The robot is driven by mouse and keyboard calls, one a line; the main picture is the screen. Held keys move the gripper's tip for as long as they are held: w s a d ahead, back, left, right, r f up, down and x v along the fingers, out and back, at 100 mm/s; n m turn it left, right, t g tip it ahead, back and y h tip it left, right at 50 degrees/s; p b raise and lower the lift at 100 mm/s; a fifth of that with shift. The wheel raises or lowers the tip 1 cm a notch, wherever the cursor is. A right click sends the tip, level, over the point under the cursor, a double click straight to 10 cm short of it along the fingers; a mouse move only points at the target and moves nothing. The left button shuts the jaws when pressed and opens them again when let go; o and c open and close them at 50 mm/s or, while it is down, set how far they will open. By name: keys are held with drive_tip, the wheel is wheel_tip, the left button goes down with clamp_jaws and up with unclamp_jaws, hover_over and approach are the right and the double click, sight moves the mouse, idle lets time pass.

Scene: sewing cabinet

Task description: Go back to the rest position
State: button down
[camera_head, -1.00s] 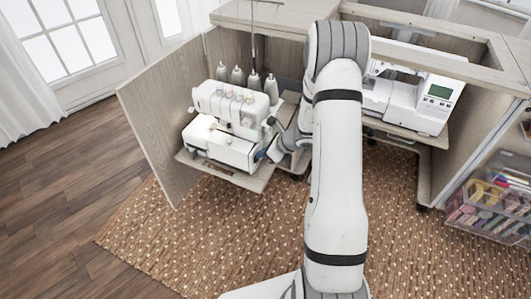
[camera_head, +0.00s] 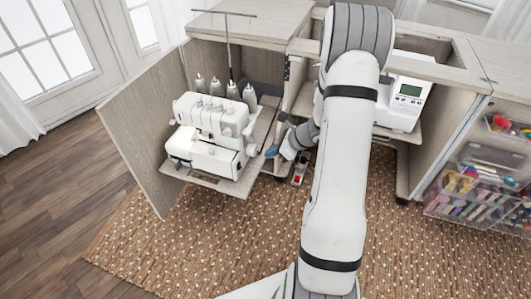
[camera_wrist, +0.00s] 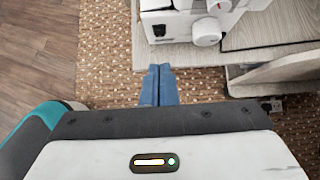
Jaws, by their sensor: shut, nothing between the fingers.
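My gripper (camera_wrist: 159,72) points down in the wrist view, its two blue fingers together with nothing between them. In the head view my gripper (camera_head: 270,152) is just right of the white serger (camera_head: 215,130), apart from it. The serger sits on a pull-out shelf (camera_head: 205,181) inside the open cabinet. The serger's lower side with a round knob (camera_wrist: 207,32) shows at the top of the wrist view, ahead of the fingers. My arm hides the cabinet's middle.
The cabinet door (camera_head: 142,133) stands open at left. A white sewing machine (camera_head: 402,101) is on a shelf at right. Clear bins (camera_head: 478,190) stand at far right. A red-and-white item (camera_head: 299,168) lies near my gripper. The woven rug (camera_head: 200,240) in front is clear.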

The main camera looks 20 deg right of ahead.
idle(0.5)
drive_tip(key=s+a+r+n+g+p, duration=0.1)
drive_tip(key=s+a+r+n+p, duration=0.25)
drive_tip(key=r, duration=0.55)
drive_tip(key=s+a+r+n+g+h+p, duration=0.1)
drive_tip(key=s+a+r+n+p, duration=0.3)
drive_tip(key=r, duration=0.5)
drive_tip(key=s+a+r+n+g+p, duration=0.2)
drive_tip(key=a+r+n+p, duration=0.3)
drive_tip(key=r, duration=0.3)
drive_tip(key=s+r+n+h+p, duration=0.2)
drive_tip(key=s+r+n+p, duration=0.4)
drive_tip(key=r, duration=0.4)
drive_tip(key=s+r+n+h+p, duration=0.3)
drive_tip(key=s+r+n+p, duration=0.3)
drive_tip(key=r, duration=0.4)
drive_tip(key=shift+s+d+r+n+t+h, duration=0.35)
drive_tip(key=shift+s+n, duration=0.35)
drive_tip(key=shift+n, duration=0.25)
drive_tip(key=shift+a, duration=0.1)
